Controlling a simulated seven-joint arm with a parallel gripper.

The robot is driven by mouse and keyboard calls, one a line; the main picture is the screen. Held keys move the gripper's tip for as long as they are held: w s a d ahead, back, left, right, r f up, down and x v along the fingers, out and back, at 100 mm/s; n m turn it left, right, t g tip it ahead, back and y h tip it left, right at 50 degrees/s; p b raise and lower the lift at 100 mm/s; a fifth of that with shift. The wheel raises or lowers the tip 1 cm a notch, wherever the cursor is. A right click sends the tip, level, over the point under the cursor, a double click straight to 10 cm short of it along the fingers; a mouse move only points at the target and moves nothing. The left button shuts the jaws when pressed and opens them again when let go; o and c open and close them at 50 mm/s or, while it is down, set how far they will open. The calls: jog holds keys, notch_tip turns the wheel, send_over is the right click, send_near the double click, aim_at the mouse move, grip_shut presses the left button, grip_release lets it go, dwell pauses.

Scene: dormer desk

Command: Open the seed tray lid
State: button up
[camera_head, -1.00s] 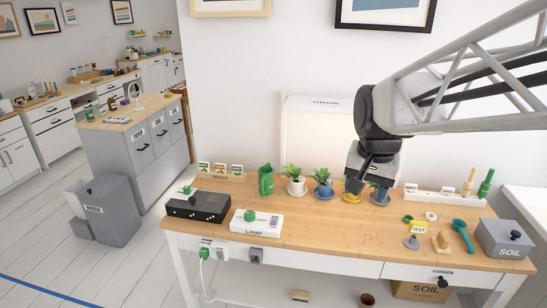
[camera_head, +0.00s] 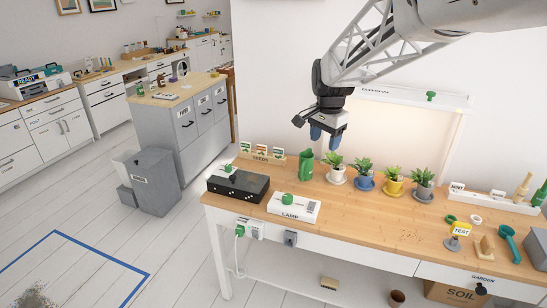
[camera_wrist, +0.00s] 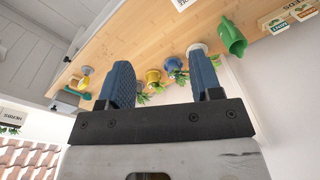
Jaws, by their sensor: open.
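A low black box (camera_head: 238,186) sits at the left end of the wooden desk. It seems to be the seed tray, though I cannot read a label on it. Its flat top looks shut, with a small knob on it and a green piece at its back left corner. My gripper (camera_head: 326,133) is open and empty, with blue fingertips. It hangs in the air above the back of the desk, to the right of and well above the box. In the wrist view the open fingers (camera_wrist: 165,80) show with nothing between them; the box is not visible there.
Right of the box is a white lamp box (camera_head: 293,208) with a green knob. Behind stand a seed packet holder (camera_head: 262,155), a green jug (camera_head: 306,165) and several potted plants (camera_head: 364,178). The desk's front middle (camera_head: 375,220) is clear.

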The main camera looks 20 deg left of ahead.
jog(key=w+a+f+m, duration=0.1)
jog(key=w+a+f, duration=0.3)
jog(key=a, duration=0.5)
jog(key=w+a+f+m, duration=0.1)
jog(key=w+a+f, duration=0.3)
jog(key=a, duration=0.6)
jog(key=m+g, duration=0.1)
jog(key=m, duration=0.1)
send_over(232, 176)
notch_tip(232, 176, down, 12)
jog(key=shift+d+r, duration=0.1)
jog(key=shift+r, duration=0.1)
jog(key=shift+f, duration=0.1)
jog(key=shift+f, duration=3.8)
grip_shut()
